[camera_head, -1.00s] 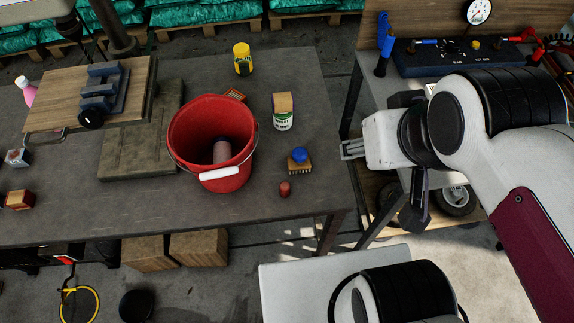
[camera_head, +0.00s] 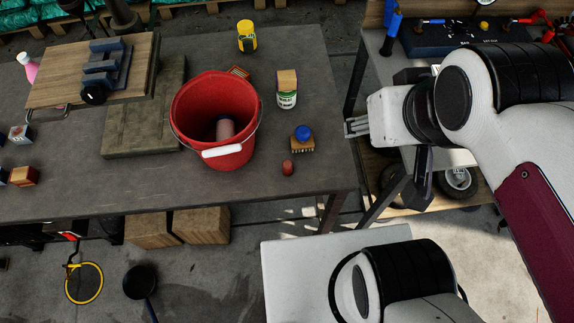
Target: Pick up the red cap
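A small red cap (camera_head: 288,168) sits on the dark table near its front right edge. It is just in front of a wooden brush-like block with a blue knob (camera_head: 302,139). My gripper (camera_head: 352,127) is to the right of the cap and apart from it, by the table's right edge. Its fingers point left, and nothing shows between them. I see them from the side and small, so their opening is unclear.
A red bucket (camera_head: 194,122) with a cylinder inside stands left of the cap. A can with a wooden block on top (camera_head: 287,90) and a yellow container (camera_head: 247,37) stand behind. Bare tabletop (camera_head: 130,180) lies front left. A workbench (camera_head: 372,45) stands at right.

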